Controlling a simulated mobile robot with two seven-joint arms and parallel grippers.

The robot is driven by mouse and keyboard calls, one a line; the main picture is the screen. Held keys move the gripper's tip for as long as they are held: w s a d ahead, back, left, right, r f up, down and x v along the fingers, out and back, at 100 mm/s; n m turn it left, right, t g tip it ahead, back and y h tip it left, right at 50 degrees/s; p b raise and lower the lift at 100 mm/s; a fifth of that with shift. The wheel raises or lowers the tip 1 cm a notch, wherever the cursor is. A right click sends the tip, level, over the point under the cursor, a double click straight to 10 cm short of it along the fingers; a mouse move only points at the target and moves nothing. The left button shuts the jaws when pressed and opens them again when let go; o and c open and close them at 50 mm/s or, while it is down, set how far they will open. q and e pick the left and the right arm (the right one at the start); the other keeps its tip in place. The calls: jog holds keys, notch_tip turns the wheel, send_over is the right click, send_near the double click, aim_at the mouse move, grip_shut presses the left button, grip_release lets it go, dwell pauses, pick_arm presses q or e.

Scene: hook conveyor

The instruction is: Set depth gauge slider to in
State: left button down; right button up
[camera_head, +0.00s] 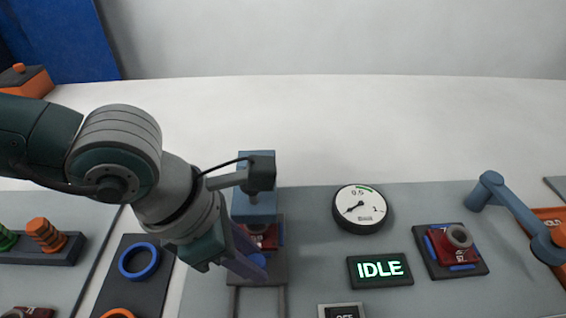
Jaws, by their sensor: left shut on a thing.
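My left gripper (240,258) reaches in from the left and points down at the front of a blue upright block (257,160). Its fingers are shut on a small blue knob (257,260), which is mostly hidden by them. The block stands over a dark base (276,272) with a red piece (268,238) in it, partly covered by my gripper. Two dark rails (259,302) run forward from this base. No label marks the depth gauge slider, so I cannot tell its setting. My right gripper is out of view.
A round dial (360,208) and a sign reading IDLE (380,270) sit right of the block. Further right are a red part on a dark plate (470,270) and a blue jointed arm (515,208). A blue ring (139,261) lies left of my gripper.

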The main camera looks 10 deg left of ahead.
pick_arm(q)
jog(key=shift+w+a, duration=0.15)
jog(key=shift+w, duration=0.05)
jog(key=c, duration=0.9)
grip_release()
jog(key=shift+w, duration=0.1)
jog(key=shift+o, duration=0.2)
jog(key=p+v, duration=0.1)
jog(key=v, duration=0.9)
